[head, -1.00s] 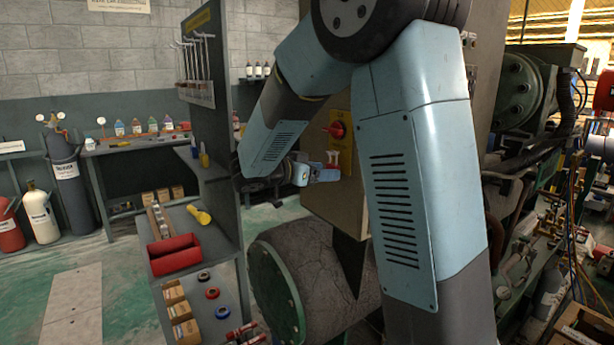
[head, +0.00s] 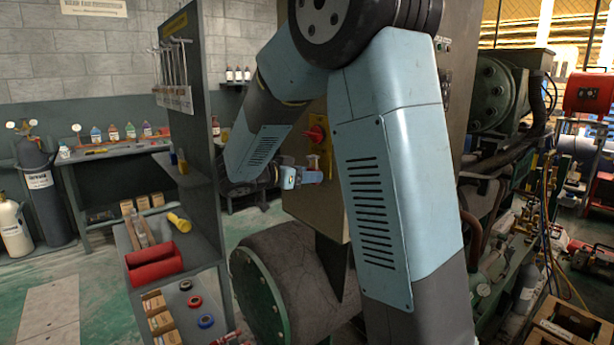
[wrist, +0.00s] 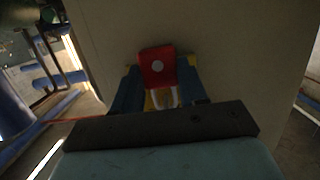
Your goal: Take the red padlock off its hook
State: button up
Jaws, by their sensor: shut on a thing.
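The red padlock (wrist: 157,67) shows in the wrist view as a red block with a pale round spot, between my two blue fingers. A pale U-shaped part and some yellow show just below it. My gripper (wrist: 160,85) is shut on the padlock, in front of a tan panel. In the head view my gripper (head: 314,177) is small, close to the panel and just below a red switch (head: 315,133) on a yellow plate (head: 326,155). I cannot tell whether the padlock still touches its hook.
The tan cabinet (head: 305,205) stands right behind my gripper, above a grey tank with a green end (head: 257,295). A dark shelf unit (head: 203,150) with a red bin (head: 154,266) stands to the left. Machinery and pipes (head: 500,225) fill the right side.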

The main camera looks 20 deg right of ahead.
jog(key=shift+r, duration=0.85)
jog(key=shift+a, duration=0.1)
jog(key=f+v, duration=0.1)
jog(key=v, duration=0.7)
jog(key=shift+a+f, duration=0.3)
jog(key=shift+f, duration=0.05)
dwell(0.3)
jog(key=shift+s, duration=0.1)
